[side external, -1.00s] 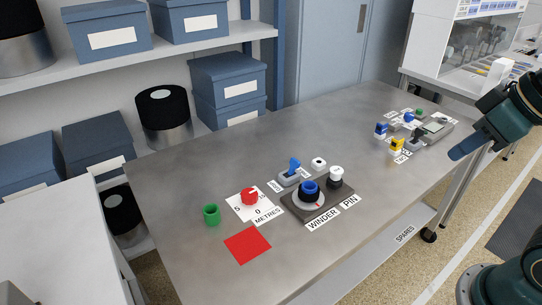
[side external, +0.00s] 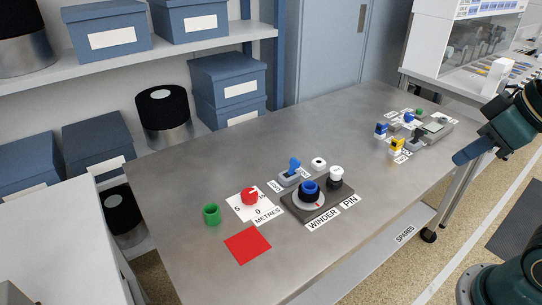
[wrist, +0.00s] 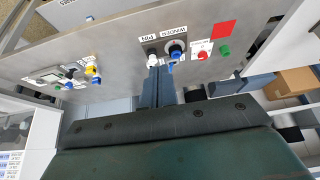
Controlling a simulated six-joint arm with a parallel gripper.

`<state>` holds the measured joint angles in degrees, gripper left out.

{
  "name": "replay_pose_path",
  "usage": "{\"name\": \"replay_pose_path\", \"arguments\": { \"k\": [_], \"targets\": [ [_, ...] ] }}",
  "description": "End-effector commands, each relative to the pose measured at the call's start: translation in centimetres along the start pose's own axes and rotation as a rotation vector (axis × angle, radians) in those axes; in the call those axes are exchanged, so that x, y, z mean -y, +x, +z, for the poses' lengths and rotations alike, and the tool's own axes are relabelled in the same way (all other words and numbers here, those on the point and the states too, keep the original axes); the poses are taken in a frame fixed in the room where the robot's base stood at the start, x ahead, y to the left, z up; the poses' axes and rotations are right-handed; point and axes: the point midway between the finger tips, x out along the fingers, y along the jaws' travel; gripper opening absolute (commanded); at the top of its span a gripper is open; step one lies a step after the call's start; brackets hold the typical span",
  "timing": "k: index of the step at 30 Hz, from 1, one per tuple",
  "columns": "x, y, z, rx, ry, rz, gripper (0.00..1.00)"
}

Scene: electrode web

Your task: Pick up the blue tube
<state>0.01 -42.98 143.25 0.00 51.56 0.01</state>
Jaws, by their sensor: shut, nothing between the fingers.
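A blue tube (side external: 309,186) stands upright at the centre of the black round piece on the winder (side external: 318,203). It also shows in the wrist view (wrist: 176,48), where the scene is upside down. Another small blue round piece (side external: 409,118) sits among the parts at the far right of the table, too small to tell whether it is a tube. My gripper (side external: 458,158) is off the table's right edge, well apart from the winder. In the wrist view my gripper (wrist: 157,84) has its fingers together and empty.
A white pin (side external: 336,174) stands beside the winder, with a blue lever (side external: 294,166) behind it. A red knob (side external: 249,196), a green tube (side external: 211,214) and a red square (side external: 247,245) are to the left. A yellow piece (side external: 397,145) is at the right.

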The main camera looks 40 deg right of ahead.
Motion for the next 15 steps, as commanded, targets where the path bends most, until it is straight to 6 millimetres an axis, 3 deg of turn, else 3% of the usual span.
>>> {"name": "replay_pose_path", "arguments": {
  "k": [15],
  "targets": [
    [0.00,0.00,-0.01,0.000,0.000,0.000,0.02]
  ]
}}
